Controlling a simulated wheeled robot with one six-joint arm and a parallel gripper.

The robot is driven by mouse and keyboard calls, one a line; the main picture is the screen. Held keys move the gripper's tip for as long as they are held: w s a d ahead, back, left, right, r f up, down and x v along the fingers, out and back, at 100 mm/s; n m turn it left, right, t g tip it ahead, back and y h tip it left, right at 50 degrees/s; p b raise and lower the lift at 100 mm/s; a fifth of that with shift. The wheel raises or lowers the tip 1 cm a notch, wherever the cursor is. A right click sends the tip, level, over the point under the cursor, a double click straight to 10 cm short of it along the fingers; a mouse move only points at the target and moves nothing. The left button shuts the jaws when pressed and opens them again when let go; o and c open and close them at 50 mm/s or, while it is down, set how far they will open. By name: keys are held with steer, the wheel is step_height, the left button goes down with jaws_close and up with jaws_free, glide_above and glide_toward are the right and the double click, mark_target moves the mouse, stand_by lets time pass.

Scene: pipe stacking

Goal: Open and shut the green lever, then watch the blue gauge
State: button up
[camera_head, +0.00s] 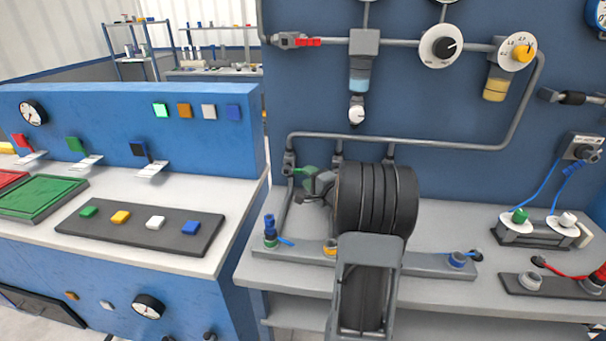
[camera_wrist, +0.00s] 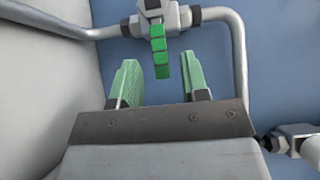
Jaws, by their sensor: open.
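The green lever (camera_head: 304,170) sits on the grey pipe fitting at the left of the wall panel. In the wrist view the green lever (camera_wrist: 160,50) hangs down from its valve. My gripper (camera_wrist: 161,80) is open, its two green-padded fingers apart. The lever's lower end shows between the fingertips with a gap on both sides; the depth between them is hard to tell. In the head view my gripper (camera_head: 312,184) is just below and right of the lever, partly hidden by my dark arm. A gauge with a blue rim (camera_head: 600,14) is cut off at the top right corner.
Grey pipes (camera_head: 420,142) run along the panel around the lever. A red lever (camera_head: 307,42) is higher up. The grey bench (camera_head: 262,258) below carries a blue valve (camera_head: 269,228) and hose fittings. A blue console (camera_head: 80,105) with colored buttons stands left.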

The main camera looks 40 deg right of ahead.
mark_target(296, 171)
steer(key=shift+w, duration=1.8)
steer(key=shift+c, duration=0.4)
jaws_close()
